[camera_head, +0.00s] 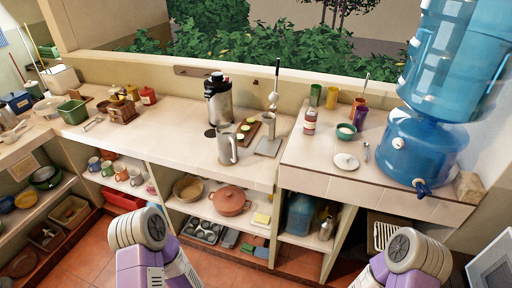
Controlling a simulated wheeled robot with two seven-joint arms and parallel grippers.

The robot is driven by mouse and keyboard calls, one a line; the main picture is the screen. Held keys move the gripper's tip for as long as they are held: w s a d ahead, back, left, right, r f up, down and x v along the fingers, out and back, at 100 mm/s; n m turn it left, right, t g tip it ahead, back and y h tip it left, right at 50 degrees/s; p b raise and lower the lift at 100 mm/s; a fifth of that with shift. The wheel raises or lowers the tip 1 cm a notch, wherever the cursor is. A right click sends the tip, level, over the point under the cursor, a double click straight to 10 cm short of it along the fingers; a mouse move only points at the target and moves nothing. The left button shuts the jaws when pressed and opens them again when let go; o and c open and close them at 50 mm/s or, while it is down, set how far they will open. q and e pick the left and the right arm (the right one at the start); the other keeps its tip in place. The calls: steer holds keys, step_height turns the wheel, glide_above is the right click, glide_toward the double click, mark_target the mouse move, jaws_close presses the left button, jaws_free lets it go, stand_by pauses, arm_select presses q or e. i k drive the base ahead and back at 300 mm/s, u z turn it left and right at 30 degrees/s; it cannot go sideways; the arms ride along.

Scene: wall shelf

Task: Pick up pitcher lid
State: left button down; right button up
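A metal pitcher (227,143) with a handle stands open-topped near the front of the counter. A small dark round disc (210,132) lies flat on the counter just left of it; it may be the pitcher lid. A pale round lid-like piece with a small knob (345,161) lies on the right tiled counter; I cannot tell for sure which of the two belongs to the pitcher. Only rounded joints of my two arms show at the bottom edge, below and in front of the counter. Neither gripper is in view.
A tall metal dispenser (218,98) stands behind the pitcher. A cutting board with green slices (245,131) and a scale-like stand (268,146) are to its right.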

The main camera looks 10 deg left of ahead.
mark_target(346, 162)
steer(key=u, duration=0.65)
steer(key=i, duration=0.95)
steer(key=z, duration=2.2)
